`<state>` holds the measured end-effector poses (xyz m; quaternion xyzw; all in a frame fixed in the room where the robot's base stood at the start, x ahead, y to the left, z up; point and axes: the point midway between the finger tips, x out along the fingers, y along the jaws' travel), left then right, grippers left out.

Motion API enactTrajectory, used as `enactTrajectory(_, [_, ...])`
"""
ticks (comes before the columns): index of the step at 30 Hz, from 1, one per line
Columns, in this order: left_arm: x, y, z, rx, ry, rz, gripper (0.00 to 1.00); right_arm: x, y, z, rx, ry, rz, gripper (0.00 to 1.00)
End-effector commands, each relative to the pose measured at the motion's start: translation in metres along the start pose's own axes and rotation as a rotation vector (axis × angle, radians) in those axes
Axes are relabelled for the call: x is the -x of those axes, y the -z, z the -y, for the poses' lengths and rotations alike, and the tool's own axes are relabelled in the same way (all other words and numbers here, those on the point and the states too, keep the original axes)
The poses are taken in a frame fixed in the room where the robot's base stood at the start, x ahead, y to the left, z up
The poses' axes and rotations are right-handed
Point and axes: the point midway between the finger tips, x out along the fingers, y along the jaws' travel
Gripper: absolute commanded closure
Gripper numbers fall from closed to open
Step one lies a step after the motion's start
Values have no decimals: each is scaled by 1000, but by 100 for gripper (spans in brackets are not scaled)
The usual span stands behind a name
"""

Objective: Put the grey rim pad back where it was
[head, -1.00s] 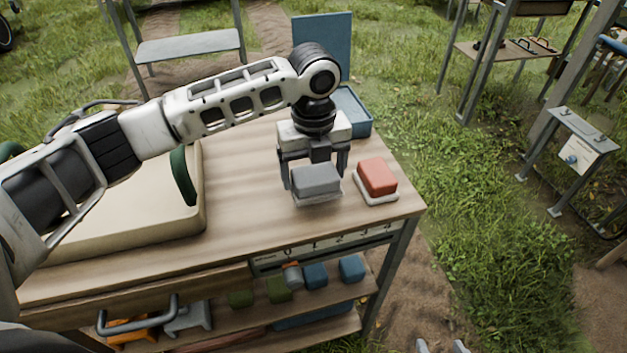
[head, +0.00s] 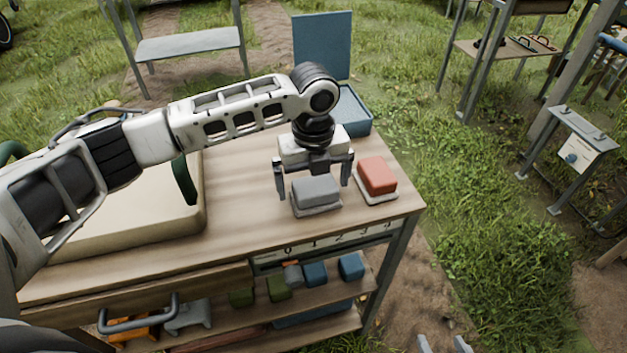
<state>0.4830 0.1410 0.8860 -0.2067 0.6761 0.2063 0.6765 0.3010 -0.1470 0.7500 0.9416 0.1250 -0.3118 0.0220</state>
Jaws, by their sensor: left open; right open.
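The grey rim pad (head: 316,189), a block on a pale grey base, sits on the wooden workbench (head: 240,200) near its right end. It lies just left of the red pad (head: 377,176), which has a similar pale base. My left gripper (head: 314,180) is open above and around the grey pad, one finger on each side, with gaps visible between fingers and pad. The pad's back side is partly hidden by the gripper. My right gripper (head: 444,345) shows only its fingertips at the bottom edge, spread apart and empty, to the right of the bench.
An open blue box (head: 352,112) stands behind the gripper. A large beige tray (head: 120,235) with green handles fills the bench's left. Shelves below hold green and blue blocks. A numbered scale (head: 325,245) runs along the front edge. Grass lies to the right.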

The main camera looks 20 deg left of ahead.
Motion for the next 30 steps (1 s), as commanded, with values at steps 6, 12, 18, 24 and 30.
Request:
enactTrajectory(6, [40, -1, 1, -1, 4, 4, 0, 1, -5, 0, 3, 1, 10, 49])
enactTrajectory(12, [83, -1, 1, 0, 4, 3, 0, 1, -6, 0, 2, 2, 12, 49])
enactTrajectory(18, [110, 0, 0, 0, 1, 0, 0, 1, -5, 0, 1, 2, 10, 49])
enactTrajectory(24, [119, 0, 0, 1, 0, 0, 0, 1, -4, 1, 0, 3, 8, 49])
enactTrajectory(30, [119, 0, 0, 1, 0, 0, 0, 1, -3, 2, -4, 3, 6, 49])
